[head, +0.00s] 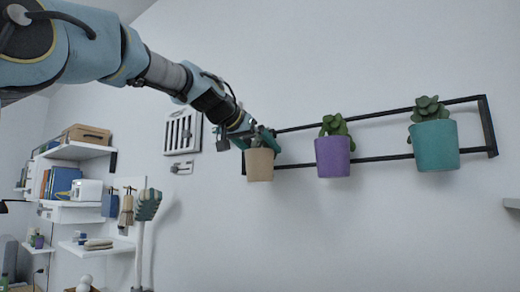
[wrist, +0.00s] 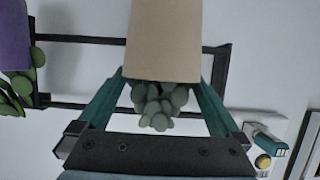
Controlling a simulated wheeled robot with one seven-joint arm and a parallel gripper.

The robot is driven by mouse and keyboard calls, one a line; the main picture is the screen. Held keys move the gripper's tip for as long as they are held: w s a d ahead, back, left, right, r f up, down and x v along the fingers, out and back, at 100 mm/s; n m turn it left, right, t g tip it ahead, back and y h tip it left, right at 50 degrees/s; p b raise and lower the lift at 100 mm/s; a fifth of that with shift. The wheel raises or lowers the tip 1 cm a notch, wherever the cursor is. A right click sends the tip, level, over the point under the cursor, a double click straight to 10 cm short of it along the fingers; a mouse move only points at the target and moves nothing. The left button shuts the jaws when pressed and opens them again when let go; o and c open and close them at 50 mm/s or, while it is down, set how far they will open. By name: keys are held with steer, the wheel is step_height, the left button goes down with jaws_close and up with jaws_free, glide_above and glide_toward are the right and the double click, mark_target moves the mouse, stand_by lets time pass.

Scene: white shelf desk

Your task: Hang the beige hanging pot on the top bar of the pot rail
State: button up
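The beige hanging pot (head: 260,166), with a small green plant in it, is at the left end of the black pot rail (head: 376,117). My gripper (head: 258,142) reaches it from the upper left. In the wrist view, where the pot appears upside down, the teal fingers (wrist: 161,82) lie against both sides of the beige pot (wrist: 165,40) near its rim. The pot covers part of the lower bar. The top bar (wrist: 72,106) passes behind the plant. Whether the pot's hook sits on the bar is hidden.
A purple pot (head: 332,158) and a teal pot (head: 435,147), both with plants, hang farther right on the rail. A white slatted wall panel (head: 183,131) is left of the rail. White shelves (head: 75,151) with books and boxes stand at far left. Wall space below the rail is clear.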

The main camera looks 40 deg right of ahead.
steer(key=shift+a, duration=0.1)
steer(key=shift+a+b, duration=0.35)
steer(key=shift+b, duration=0.05)
steer(key=b+v, duration=0.4)
steer(key=v, duration=0.6)
steer(key=shift+r, duration=0.2)
steer(key=shift+d, duration=0.1)
